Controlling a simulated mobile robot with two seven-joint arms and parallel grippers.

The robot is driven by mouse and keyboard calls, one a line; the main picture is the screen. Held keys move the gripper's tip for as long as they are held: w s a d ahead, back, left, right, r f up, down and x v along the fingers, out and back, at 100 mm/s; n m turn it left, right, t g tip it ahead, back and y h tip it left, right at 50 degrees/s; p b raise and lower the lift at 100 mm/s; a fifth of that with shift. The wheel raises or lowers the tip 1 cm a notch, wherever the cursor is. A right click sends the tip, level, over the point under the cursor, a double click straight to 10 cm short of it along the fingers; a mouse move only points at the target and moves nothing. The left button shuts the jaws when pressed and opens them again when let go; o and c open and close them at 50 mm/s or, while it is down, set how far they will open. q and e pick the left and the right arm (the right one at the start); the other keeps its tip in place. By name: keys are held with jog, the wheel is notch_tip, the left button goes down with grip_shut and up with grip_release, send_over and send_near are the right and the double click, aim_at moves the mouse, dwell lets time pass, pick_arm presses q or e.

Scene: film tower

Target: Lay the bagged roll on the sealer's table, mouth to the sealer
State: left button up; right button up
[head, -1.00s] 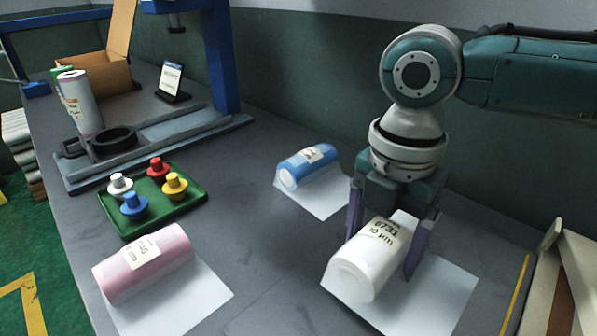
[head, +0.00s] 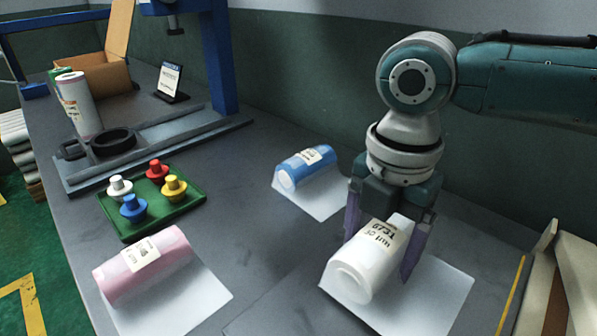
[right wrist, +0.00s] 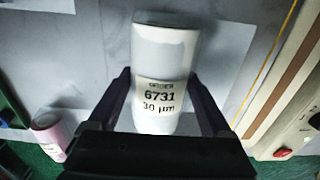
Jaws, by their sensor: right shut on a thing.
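The white bagged roll (head: 354,276) has a printed label and lies over a flat white sheet of film (head: 440,292) at the right front of the worktable. In the right wrist view its label reads 6731, 30 µm, on the white roll (right wrist: 160,60). My right gripper (head: 385,250) points down and is shut on this roll, one purple finger on each side. Its dark fingers (right wrist: 160,92) also flank the roll in the right wrist view. The sealer (right wrist: 290,95), cream with a brown strip, stands to the right; part of it shows in the head view (head: 570,275). My left gripper is out of view.
A pink roll (head: 130,272) and a blue roll (head: 300,168) lie on white sheets on the worktable (head: 235,235). A green tray (head: 150,228) holds several coloured knobbed pieces. A blue-posted stand (head: 218,60) and an open carton (head: 90,75) are further back.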

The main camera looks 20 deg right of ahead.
jog(key=shift+f, duration=0.5)
jog(key=o, duration=1.5)
notch_tip(320, 180, up, 10)
jog(key=shift+p, duration=0.45)
